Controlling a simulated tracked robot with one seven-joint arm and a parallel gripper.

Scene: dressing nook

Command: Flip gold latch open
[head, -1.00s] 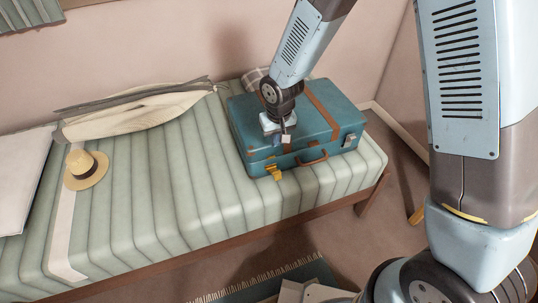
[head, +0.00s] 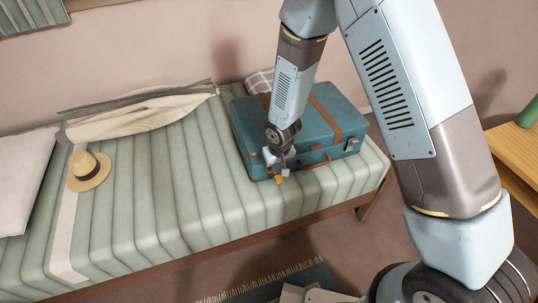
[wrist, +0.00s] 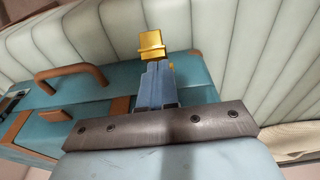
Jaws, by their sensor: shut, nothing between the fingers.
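The teal suitcase (head: 350,118) with brown straps lies closed at the right end of the bench. Its gold latch (head: 279,180) is on the front side, left of the brown handle (head: 314,163). In the wrist view the gold latch (wrist: 152,45) shows just beyond my fingertips, and the handle (wrist: 70,80) is to the left. My gripper (head: 285,170) is shut and empty, its fingertips (wrist: 157,66) close to the latch or touching it; I cannot tell which. The latch is partly hidden by my gripper in the head view, and whether it is flipped is unclear.
A silver-coloured latch (head: 350,145) sits at the suitcase's right front. The striped bench (head: 200,190) holds a straw hat (head: 88,170) and folded cloth (head: 135,115) at left. A checked cushion (head: 260,82) is behind the suitcase. A wooden table (head: 512,150) stands at right.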

